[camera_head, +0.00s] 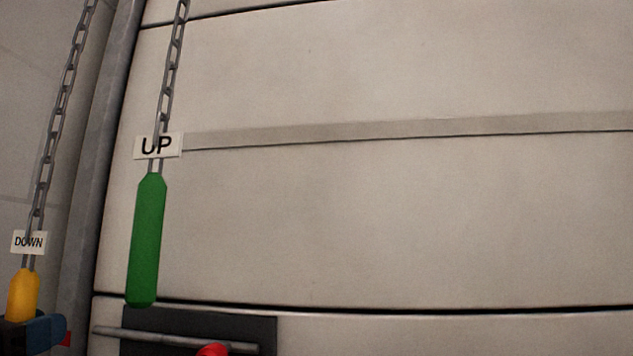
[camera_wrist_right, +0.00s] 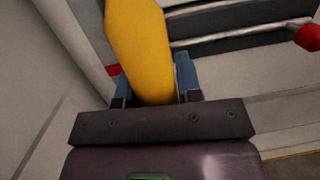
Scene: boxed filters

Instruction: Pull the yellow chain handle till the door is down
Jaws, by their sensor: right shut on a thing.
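The yellow chain handle (camera_head: 23,296) hangs at the lower left of the head view, under a chain with a DOWN label (camera_head: 29,242). My right gripper (camera_head: 36,331) is shut around its lower part. In the right wrist view the yellow handle (camera_wrist_right: 142,50) stands between the blue fingers of my right gripper (camera_wrist_right: 156,88). The door (camera_head: 400,220) is a pale panelled surface that fills most of the head view. Its bottom edge is out of view. My left gripper is not in view.
A green handle (camera_head: 146,240) hangs right of the yellow one, under an UP label (camera_head: 158,146). A dark plate (camera_head: 190,325) with a metal bar and a red knob (camera_head: 212,350) is at the bottom. A grey vertical rail (camera_head: 97,150) runs behind the chains.

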